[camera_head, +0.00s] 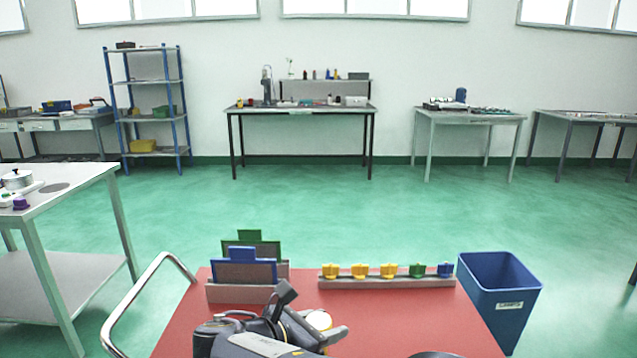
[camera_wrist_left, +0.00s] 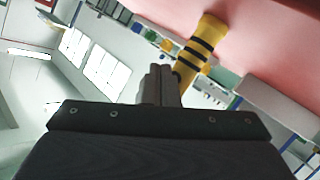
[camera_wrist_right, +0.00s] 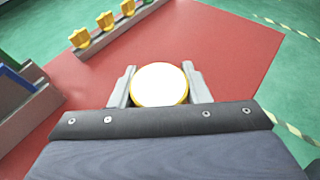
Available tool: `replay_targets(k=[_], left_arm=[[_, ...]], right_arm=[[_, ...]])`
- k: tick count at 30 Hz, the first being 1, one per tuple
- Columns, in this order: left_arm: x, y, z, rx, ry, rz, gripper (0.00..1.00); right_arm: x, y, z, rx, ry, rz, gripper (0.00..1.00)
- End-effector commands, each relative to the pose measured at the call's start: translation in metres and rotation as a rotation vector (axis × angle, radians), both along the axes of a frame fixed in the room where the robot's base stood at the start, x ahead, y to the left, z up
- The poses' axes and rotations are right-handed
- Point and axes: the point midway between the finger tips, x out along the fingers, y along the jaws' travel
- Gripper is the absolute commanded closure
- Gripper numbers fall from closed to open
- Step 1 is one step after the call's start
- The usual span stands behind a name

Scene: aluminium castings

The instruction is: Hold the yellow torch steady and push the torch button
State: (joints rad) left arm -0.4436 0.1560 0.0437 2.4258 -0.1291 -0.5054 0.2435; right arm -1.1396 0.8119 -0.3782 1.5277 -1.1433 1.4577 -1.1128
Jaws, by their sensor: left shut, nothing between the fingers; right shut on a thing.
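The yellow torch (camera_wrist_left: 199,45) has black bands and one wide end in the left wrist view. In the right wrist view its round white face with a yellow rim (camera_wrist_right: 160,84) sits between the two light grey fingers of my right gripper (camera_wrist_right: 160,92), which is shut on it. In the head view the white face (camera_head: 319,319) and the right gripper (camera_head: 322,329) show above the red top. My left gripper (camera_wrist_left: 158,75) is shut and empty, its fingertips close to the narrow part of the torch; I cannot tell if they touch. The torch button is not visible.
The red cart top (camera_head: 400,315) holds a grey strip with yellow, green and blue pieces (camera_head: 388,283). A rack with blue and green boards (camera_head: 245,292) stands at the back left. A blue bin (camera_head: 500,295) is at the right. The top right of the torch is clear.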

Motion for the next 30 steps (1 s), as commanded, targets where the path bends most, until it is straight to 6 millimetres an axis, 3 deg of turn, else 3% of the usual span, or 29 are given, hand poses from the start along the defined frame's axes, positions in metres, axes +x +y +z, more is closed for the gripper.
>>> replay_targets(k=[30], left_arm=[[0.0098,0.0008,0.0004,-0.001,0.001,0.002,1.00]], right_arm=[[-0.0008,0.0009,0.0001,0.000,0.001,0.001,0.85]])
